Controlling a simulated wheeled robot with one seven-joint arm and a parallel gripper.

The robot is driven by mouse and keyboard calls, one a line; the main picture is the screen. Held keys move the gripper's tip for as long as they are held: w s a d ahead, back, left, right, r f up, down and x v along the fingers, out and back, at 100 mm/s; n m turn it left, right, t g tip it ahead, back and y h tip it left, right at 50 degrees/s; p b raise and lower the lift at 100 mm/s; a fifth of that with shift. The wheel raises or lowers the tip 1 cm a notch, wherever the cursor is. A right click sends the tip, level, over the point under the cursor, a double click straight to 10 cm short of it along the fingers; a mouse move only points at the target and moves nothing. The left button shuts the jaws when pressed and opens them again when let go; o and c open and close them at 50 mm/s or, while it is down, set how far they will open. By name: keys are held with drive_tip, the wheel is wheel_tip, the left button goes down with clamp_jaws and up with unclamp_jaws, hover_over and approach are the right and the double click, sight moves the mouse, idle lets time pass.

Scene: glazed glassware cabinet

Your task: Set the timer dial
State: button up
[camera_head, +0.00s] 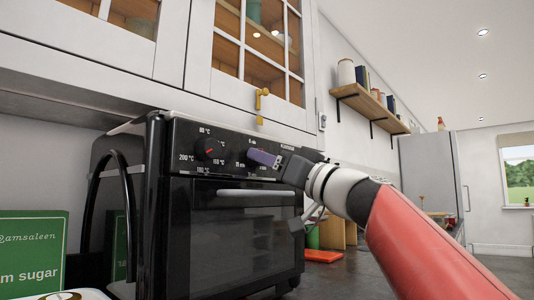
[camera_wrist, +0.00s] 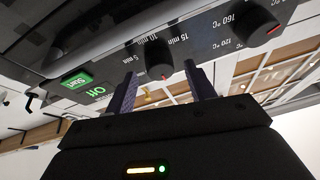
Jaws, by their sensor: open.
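The timer dial (camera_wrist: 155,60) is a black round knob with a red pointer mark, on the oven's front panel beside the 5, 10 and 15 min labels. The black countertop oven (camera_head: 178,220) has this panel along its top front. My gripper (camera_wrist: 161,72) is open, with one purple finger on each side of the timer dial in the wrist view. I cannot tell whether the fingers touch it. In the head view my gripper (camera_head: 262,158) is at the panel and hides most of the timer dial.
The temperature dial (camera_wrist: 258,25) sits close beside the timer dial; it also shows in the head view (camera_head: 210,149). The oven door handle (camera_head: 256,193) lies below, and a glazed cabinet (camera_head: 232,88) with a brass latch (camera_head: 261,100) hangs above.

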drive_tip(key=shift+w+a+r, duration=0.15)
drive_tip(key=shift+w+a, duration=0.15)
drive_tip(key=shift+c, duration=0.4)
drive_tip(key=c, duration=0.9)
